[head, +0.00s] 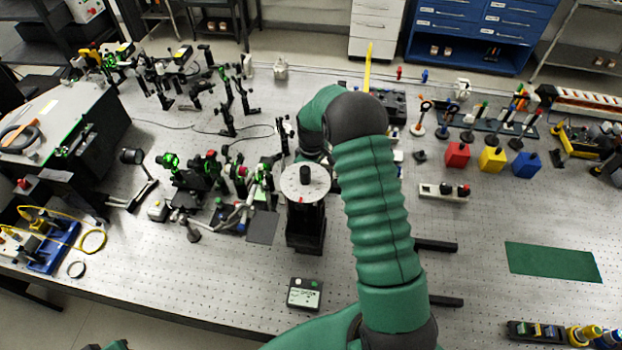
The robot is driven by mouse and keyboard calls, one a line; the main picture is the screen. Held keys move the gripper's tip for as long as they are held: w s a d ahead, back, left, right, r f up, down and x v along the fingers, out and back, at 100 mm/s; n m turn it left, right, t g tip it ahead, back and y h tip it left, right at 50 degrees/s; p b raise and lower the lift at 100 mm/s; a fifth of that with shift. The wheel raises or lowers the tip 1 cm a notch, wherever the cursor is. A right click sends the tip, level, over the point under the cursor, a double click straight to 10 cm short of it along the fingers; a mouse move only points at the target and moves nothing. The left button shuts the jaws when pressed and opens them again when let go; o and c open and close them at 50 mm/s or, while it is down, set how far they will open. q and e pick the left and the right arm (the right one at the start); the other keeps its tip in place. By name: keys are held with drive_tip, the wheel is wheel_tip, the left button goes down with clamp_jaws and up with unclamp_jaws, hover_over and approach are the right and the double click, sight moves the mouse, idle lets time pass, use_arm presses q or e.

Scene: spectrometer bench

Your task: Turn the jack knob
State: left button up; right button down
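A black upright unit (305,226) stands near the middle of the bench in the head view. On top is a pale round dial plate (292,187) with a black knob (305,174) at its centre and a small red mark at its front edge. This looks like the knob of the task, though I cannot be sure that the unit is the jack. My green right arm rises from the bottom, right of the unit, and bends left behind the dial. Its gripper is hidden there, so contact cannot be told. My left gripper is out of view.
A small display box (304,294) lies in front of the unit. Optics mounts (200,180) crowd the left. Red (457,155), yellow (492,159) and blue (525,165) blocks stand at right. The bench is clear around the green mat (553,262).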

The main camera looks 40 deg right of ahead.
drive_tip(key=shift+s+f, duration=0.2)
drive_tip(key=c, duration=1.4)
unclamp_jaws()
drive_tip(key=shift+o, duration=1)
drive_tip(key=shift+w+d, duration=0.1)
drive_tip(key=shift+w, duration=0.05)
drive_tip(key=shift+r, duration=0.1)
